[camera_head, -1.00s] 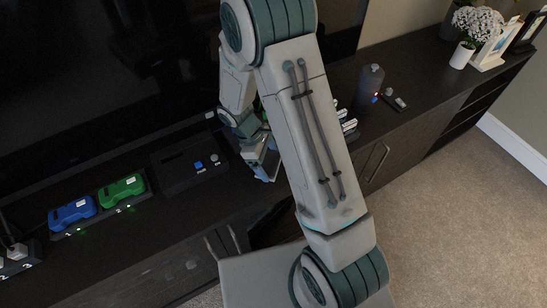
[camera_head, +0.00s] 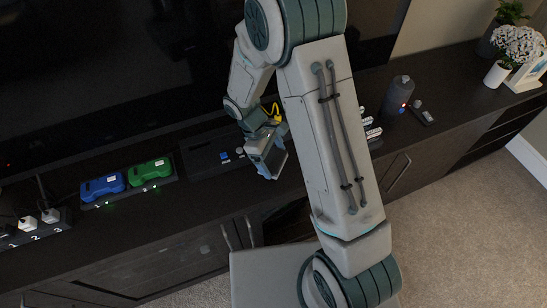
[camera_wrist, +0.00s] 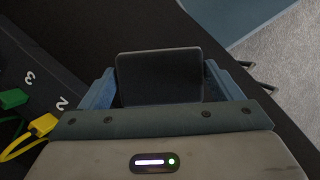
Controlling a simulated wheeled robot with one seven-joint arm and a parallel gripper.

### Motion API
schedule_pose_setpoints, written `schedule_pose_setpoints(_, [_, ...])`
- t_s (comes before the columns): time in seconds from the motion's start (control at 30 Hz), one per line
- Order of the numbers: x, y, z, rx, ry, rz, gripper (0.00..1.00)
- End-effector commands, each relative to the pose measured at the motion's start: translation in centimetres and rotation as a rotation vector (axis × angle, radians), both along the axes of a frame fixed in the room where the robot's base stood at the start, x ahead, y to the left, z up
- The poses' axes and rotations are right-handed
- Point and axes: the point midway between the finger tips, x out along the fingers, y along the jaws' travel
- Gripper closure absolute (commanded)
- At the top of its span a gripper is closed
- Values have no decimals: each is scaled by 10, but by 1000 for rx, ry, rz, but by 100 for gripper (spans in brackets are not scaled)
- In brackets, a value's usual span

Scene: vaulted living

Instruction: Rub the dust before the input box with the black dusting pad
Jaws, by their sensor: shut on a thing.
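My gripper (camera_wrist: 158,88) is shut on a dark, flat rectangular pad (camera_wrist: 160,77), which appears to be the black dusting pad. Blue fingers flank it in the wrist view. In the head view my gripper (camera_head: 266,158) is over the front part of the dark cabinet top, right of a black box with a blue button. A black box marked 2 and 3 (camera_wrist: 48,80), with green and yellow cables, is left of my gripper in the wrist view; it may be the input box. My arm mostly hides that area in the head view. I cannot make out dust or whether the pad touches the surface.
The cabinet top (camera_head: 140,220) carries blue (camera_head: 102,187) and green (camera_head: 150,171) devices in a dock, the blue-buttoned box (camera_head: 205,160) and a numbered power strip (camera_head: 35,229). A dark cylinder (camera_head: 398,95) and white flowers (camera_head: 520,43) are at right. A large screen stands behind.

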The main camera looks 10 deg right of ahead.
Motion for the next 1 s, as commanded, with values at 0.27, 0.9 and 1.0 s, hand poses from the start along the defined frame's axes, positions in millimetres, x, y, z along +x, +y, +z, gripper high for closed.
schedule_pose_setpoints(0.27, [1,-2,30,1,-1,-4,43])
schedule_pose_setpoints(0.9, [1,-3,40,0,0,-6,43])
schedule_pose_setpoints(1.0, [1,-3,41,0,-1,-7,43])
